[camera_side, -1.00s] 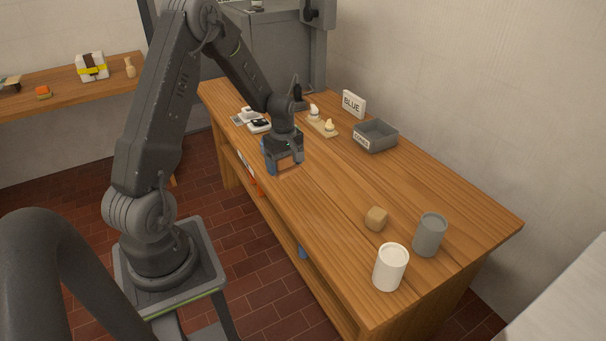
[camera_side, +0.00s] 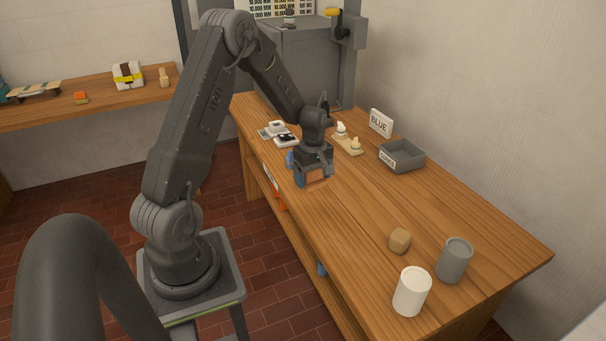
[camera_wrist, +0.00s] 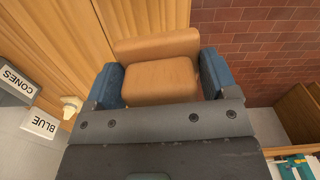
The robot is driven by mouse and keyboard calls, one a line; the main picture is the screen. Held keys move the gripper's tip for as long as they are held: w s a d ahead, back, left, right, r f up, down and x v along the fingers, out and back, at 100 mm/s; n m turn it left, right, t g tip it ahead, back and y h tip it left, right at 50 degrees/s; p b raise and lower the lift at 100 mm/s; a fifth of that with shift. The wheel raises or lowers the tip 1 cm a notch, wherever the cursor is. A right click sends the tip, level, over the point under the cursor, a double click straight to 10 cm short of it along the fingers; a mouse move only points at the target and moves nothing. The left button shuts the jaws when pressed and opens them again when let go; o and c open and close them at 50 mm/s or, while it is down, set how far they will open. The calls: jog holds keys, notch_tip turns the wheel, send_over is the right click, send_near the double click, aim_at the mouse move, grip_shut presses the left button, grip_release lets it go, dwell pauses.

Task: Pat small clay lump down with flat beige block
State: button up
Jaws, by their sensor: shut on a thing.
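My gripper (camera_side: 314,178) is over the table's near-left long edge in the side view. In the wrist view its two blue fingers (camera_wrist: 159,80) are shut on a flat orange-beige block (camera_wrist: 158,82), one finger at each end. The block's lower part also shows between the fingers in the side view (camera_side: 317,175). A small tan lump with rounded corners (camera_side: 399,241) stands on the table towards the front, well apart from my gripper; I cannot tell for sure that it is the clay. What lies under the block is hidden.
A grey cup (camera_side: 454,261) and a white cup (camera_side: 411,292) stand near the tan lump. A grey "CONES" bin (camera_side: 402,157), a "BLUE" sign (camera_side: 380,123) and a board with small cones (camera_side: 348,146) are farther back. The middle of the wooden table (camera_side: 400,205) is clear.

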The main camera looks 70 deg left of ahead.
jog(key=w+d, duration=0.5)
jog(key=d, duration=0.2)
jog(key=w+d+f, duration=0.1)
jog(key=w+d, duration=0.4)
jog(key=d, duration=0.2)
jog(key=w+d+f, duration=0.1)
jog(key=w+d, duration=0.4)
jog(key=d, duration=0.3)
jog(key=shift+w+d+f, duration=0.1)
jog(key=shift+f, duration=0.15)
jog(key=shift+d+f, duration=0.2)
jog(key=shift+f, duration=0.95)
jog(key=shift+f, duration=0.1)
jog(key=shift+f, duration=0.35)
jog(key=shift+f, duration=0.35)
jog(key=shift+r, duration=1.75)
jog(key=shift+f, duration=0.15)
